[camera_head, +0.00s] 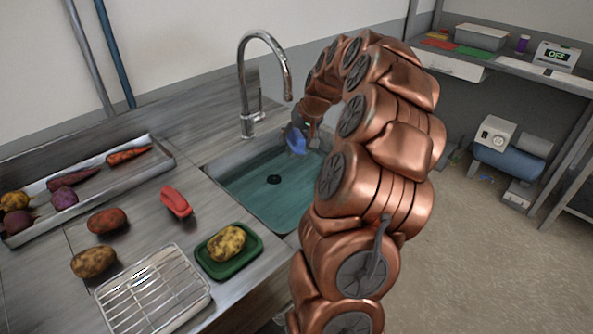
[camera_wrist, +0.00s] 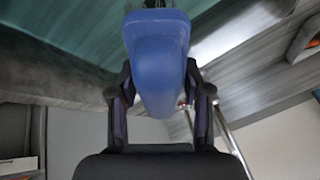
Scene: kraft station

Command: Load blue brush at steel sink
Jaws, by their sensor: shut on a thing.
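The blue brush (camera_head: 297,141) is held by my gripper (camera_head: 301,128) above the back right part of the steel sink (camera_head: 236,163). In the wrist view the blue brush (camera_wrist: 157,58) sits between the two fingers of my gripper (camera_wrist: 160,95), which is shut on it. The sink basin below has a teal-looking inside and a dark drain. My copper arm covers the right side of the sink in the head view. Whether the brush touches anything besides the fingers is not clear.
A tall faucet (camera_head: 246,85) stands behind the sink. On the counter lie a red object (camera_head: 176,201), loose potatoes, a wire rack (camera_head: 153,291), a green tray (camera_head: 254,267) with a potato, and a metal tray (camera_head: 164,161) of vegetables. Open floor (camera_head: 470,260) lies right.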

